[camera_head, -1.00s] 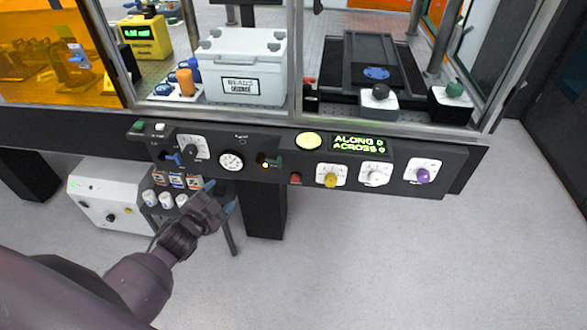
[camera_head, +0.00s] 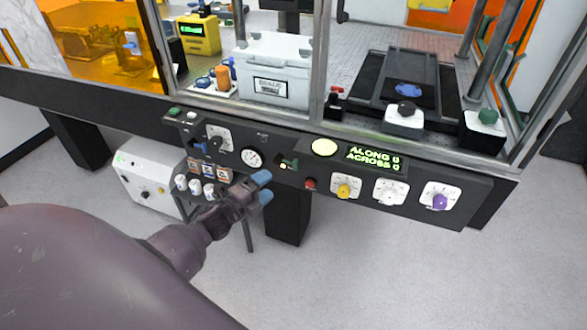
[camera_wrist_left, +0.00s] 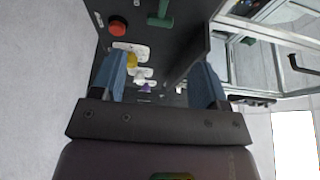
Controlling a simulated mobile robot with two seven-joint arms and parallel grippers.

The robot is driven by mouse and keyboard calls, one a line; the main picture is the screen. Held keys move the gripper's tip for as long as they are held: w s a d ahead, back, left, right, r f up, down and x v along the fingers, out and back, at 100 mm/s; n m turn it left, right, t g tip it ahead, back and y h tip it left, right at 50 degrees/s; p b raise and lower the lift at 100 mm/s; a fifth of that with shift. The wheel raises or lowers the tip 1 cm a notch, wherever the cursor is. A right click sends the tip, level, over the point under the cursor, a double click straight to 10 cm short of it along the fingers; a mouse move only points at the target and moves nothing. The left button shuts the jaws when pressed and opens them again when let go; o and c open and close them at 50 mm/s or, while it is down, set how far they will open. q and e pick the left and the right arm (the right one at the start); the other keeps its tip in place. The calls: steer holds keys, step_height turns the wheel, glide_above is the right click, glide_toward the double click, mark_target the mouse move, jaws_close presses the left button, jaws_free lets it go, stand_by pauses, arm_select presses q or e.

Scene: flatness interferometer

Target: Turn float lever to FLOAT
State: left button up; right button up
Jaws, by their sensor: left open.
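A small green lever (camera_head: 290,163) sits on the dark sloping control panel, between the round white gauge (camera_head: 252,157) and the red button (camera_head: 310,183). It looks like the float lever, but its label is too small to read. A green lever also shows at the top of the left wrist view (camera_wrist_left: 160,18). A blue lever (camera_head: 201,148) is farther left on the panel. My left gripper (camera_head: 263,187) is open and empty, with blue fingertips, just below and left of the green lever and apart from it. Its fingers also show in the left wrist view (camera_wrist_left: 161,82). My right gripper is out of view.
Yellow (camera_head: 344,189), white (camera_head: 390,191) and purple (camera_head: 439,201) knobs line the panel's right half, below a green-lit display (camera_head: 373,158). The glazed enclosure rises behind the panel. A white box (camera_head: 148,172) stands below left. Floor in front is clear.

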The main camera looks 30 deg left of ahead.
mark_target(286, 161)
arm_select(q)
steer(key=w, duration=0.3)
steer(key=w+d, duration=0.1)
steer(key=w, duration=0.2)
steer(key=w+d, duration=0.1)
steer(key=w, duration=0.3)
steer(key=shift+w+b, duration=0.1)
steer(key=shift+b, duration=0.2)
steer(key=c, duration=0.9)
